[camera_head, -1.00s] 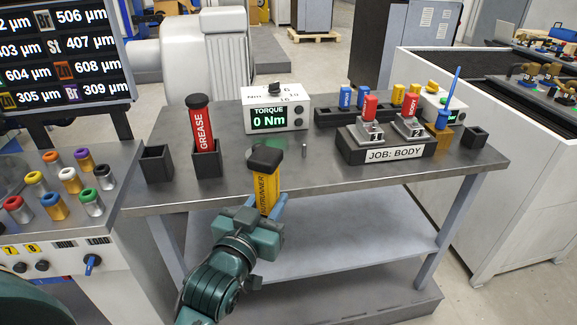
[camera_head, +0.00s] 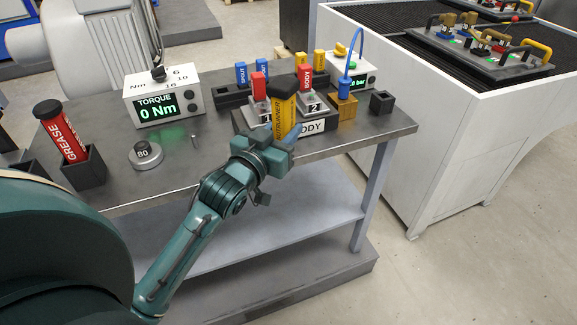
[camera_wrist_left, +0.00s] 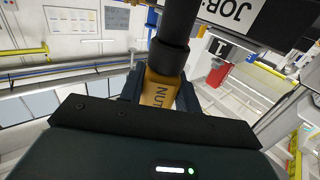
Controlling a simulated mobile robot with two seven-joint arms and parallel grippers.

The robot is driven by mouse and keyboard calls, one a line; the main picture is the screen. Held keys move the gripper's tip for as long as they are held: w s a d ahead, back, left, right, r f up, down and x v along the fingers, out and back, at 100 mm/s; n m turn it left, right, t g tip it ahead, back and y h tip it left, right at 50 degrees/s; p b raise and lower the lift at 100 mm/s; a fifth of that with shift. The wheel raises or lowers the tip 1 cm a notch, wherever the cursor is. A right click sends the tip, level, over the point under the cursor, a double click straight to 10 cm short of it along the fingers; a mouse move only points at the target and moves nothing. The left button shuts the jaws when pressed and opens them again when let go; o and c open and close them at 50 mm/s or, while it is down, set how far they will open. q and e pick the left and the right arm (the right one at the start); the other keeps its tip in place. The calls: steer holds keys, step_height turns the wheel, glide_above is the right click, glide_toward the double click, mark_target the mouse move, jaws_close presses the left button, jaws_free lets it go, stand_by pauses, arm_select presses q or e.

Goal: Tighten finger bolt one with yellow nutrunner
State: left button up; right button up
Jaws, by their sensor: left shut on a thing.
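The yellow nutrunner (camera_head: 284,115), with a black cap, stands roughly upright in my left gripper (camera_head: 276,143) in front of the JOB: BODY block. It also shows in the left wrist view (camera_wrist_left: 158,91), between the fingers. My left gripper is shut on it, at the bench's front edge. The fixture tray (camera_head: 497,62) lies on the white machine at the upper right. It carries several clamps with brown knobs and yellow or black handles. They are too small to tell which is finger bolt one. The nutrunner is well apart from them. My right gripper is not in view.
The torque box (camera_head: 163,97) reads 0 Nm. A grease tube (camera_head: 62,131) in a black holder and a round 80 weight (camera_head: 146,154) stand on the left. A small black box (camera_head: 382,102) stands right.

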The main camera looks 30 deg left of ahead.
arm_select(q)
steer(key=w+a+r+p, duration=0.1)
steer(key=w+a+r, duration=0.3)
steer(key=r, duration=0.4)
steer(key=w+a+r+p, duration=0.1)
steer(key=w+a+r, duration=0.2)
steer(key=a+r, duration=0.2)
step_height(320, 180, up, 3)
steer(key=shift+w+r+y, duration=0.2)
steer(key=shift+w+y, duration=0.1)
steer(key=shift+w, duration=0.05)
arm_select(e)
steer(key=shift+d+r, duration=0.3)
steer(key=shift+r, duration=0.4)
arm_select(q)
steer(key=shift+a, duration=0.1)
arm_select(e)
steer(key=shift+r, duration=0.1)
arm_select(q)
step_height(320, 180, down, 6)
steer(key=b, duration=0.2)
steer(key=shift+f+b, duration=0.25)
steer(key=shift+b, duration=0.05)
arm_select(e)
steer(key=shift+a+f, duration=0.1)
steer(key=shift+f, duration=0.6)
